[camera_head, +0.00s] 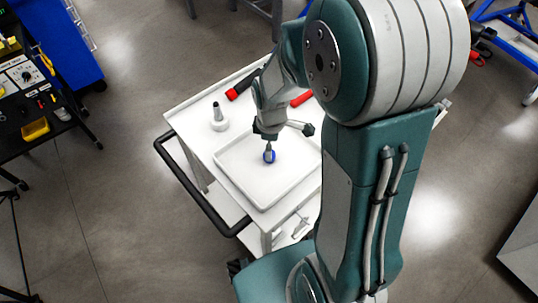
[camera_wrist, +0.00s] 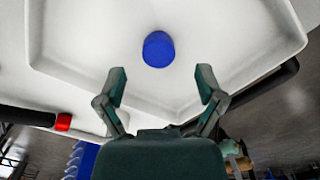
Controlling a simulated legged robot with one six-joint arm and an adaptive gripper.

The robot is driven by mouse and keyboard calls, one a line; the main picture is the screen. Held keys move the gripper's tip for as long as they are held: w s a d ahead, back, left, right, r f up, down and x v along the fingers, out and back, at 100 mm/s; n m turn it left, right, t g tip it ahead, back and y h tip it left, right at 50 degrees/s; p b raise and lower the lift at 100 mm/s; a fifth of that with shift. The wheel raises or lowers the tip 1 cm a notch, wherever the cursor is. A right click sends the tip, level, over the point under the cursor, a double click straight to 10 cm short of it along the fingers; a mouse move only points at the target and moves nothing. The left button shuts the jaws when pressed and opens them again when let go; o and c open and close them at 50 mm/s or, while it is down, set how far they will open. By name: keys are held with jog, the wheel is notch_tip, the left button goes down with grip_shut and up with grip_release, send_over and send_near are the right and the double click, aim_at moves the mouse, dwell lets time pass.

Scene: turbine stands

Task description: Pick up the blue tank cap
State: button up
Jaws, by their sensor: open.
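The blue tank cap (camera_head: 269,157) sits in the shallow white tray (camera_head: 292,190) on a white cart. In the wrist view the blue tank cap (camera_wrist: 158,49) is a round blue piece on the tray floor, ahead of my fingertips and roughly centred between them. My gripper (camera_wrist: 160,80) is open, with a finger on each side and nothing between them. In the head view my gripper (camera_head: 268,146) points down over the tray, and a fingertip partly covers the cap. No contact with the cap shows in the wrist view.
Another red item (camera_head: 301,99) lies behind my gripper. A black handle (camera_head: 196,197) runs along the cart's left side. The tray has raised rims.

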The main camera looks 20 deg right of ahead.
jog(key=f, duration=0.4)
jog(key=shift+w+a+f, duration=0.2)
jog(key=shift+f, duration=0.1)
jog(key=c, duration=0.9)
